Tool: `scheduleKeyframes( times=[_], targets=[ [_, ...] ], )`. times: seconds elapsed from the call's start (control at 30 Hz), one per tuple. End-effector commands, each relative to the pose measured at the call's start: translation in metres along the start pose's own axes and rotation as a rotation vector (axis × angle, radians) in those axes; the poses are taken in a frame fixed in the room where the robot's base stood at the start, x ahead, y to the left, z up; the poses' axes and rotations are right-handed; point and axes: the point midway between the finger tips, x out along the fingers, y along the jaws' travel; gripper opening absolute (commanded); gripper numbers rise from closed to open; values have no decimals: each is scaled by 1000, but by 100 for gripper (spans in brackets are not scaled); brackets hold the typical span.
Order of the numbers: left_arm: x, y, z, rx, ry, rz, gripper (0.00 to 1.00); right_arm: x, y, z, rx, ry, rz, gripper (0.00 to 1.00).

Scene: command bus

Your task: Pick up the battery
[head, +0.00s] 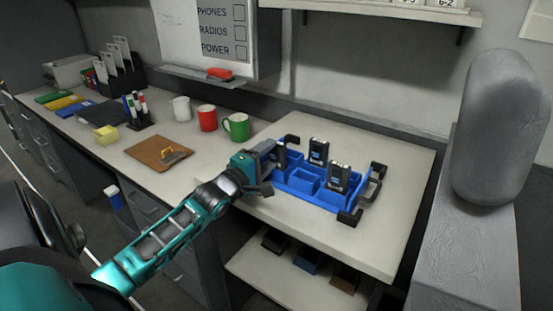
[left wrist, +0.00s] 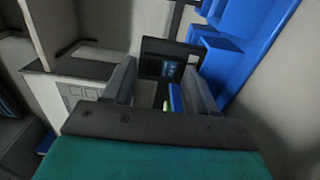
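A blue tray (head: 325,198) with black corner pieces and a handle stands on the light worktop. Two dark batteries stand upright in it, one at the back (head: 318,150) and one further right (head: 338,178). A third dark battery (head: 281,152) is at the tray's left end, partly hidden by my left gripper (head: 268,170). In the left wrist view, my left gripper (left wrist: 163,82) is open. A dark battery (left wrist: 160,60) shows between and just beyond its fingers; I cannot tell whether they touch it. My right gripper is not in view.
Green (head: 237,126) and red (head: 206,117) mugs and a white jug (head: 181,108) stand behind and left of the tray. A brown clipboard (head: 158,152) lies on the desk. The worktop right of the tray is clear.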

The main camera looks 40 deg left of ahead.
Motion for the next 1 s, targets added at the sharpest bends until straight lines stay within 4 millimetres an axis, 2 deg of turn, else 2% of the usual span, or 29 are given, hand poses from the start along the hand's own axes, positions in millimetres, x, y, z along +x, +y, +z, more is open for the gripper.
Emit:
scheduleKeyframes(
  times=[0.07, 0.47, 0.77, 1.0],
  targets=[
    [0, 0, 0, 0, 0, 0, 50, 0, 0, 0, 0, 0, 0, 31],
    [0, 0, 0, -1, 0, 0, 12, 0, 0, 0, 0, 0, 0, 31],
    [0, 3, 0, 0, 0, 2, 11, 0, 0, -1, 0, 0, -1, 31],
    [0, 27, 0, 1, -1, 5, 11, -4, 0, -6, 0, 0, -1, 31]
  ],
)
